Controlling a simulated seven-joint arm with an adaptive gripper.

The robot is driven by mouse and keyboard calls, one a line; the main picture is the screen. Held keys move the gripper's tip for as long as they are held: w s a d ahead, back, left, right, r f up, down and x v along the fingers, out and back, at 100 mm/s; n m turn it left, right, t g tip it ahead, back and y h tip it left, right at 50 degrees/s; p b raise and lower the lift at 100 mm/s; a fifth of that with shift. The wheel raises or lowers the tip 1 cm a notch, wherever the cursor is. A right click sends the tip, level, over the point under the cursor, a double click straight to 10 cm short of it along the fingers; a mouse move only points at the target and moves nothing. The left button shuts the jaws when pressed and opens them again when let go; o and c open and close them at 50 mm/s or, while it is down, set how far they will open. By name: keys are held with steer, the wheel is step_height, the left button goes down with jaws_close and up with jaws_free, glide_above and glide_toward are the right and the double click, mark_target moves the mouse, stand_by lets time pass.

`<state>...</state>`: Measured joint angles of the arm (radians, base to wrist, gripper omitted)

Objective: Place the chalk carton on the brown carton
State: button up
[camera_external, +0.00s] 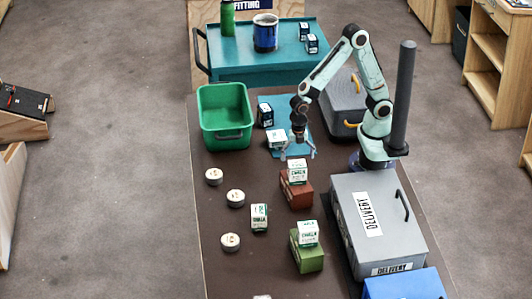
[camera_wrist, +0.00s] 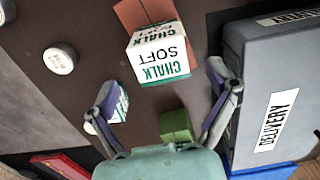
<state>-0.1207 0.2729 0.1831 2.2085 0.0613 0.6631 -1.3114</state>
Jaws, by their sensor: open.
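A white and green chalk carton (camera_external: 298,171) sits on top of the brown carton (camera_external: 297,193) in the external view. In the wrist view the chalk carton (camera_wrist: 160,56), marked "CHALK SOFT", covers part of the brown carton (camera_wrist: 150,12). My gripper (camera_external: 298,152) is open and empty, just behind and above this carton in the external view. In the wrist view my gripper (camera_wrist: 165,95) has its fingers spread wide, with the chalk carton beyond them. A second chalk carton (camera_external: 308,233) sits on a green carton (camera_external: 307,254), and a third (camera_external: 259,217) stands on the table.
A green bin (camera_external: 224,116) stands at the table's back left. Several round tins (camera_external: 235,198) lie along the left side. A grey delivery box (camera_external: 377,225) and my arm's base are at the right.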

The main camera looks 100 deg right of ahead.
mark_target(297, 164)
step_height(297, 164, up, 6)
steer(key=shift+f, duration=0.1)
steer(key=s+d+r+m, duration=0.2)
steer(key=s+d+m, duration=0.1)
steer(key=s+m, duration=0.5)
steer(key=s+d+r+m, duration=0.2)
steer(key=s+d+m, duration=0.1)
steer(key=s+m, duration=0.5)
steer(key=shift+d+m+y, duration=0.2)
steer(key=shift+m+y, duration=0.2)
steer(key=shift+o, duration=0.3)
steer(key=shift+w+r, duration=0.1)
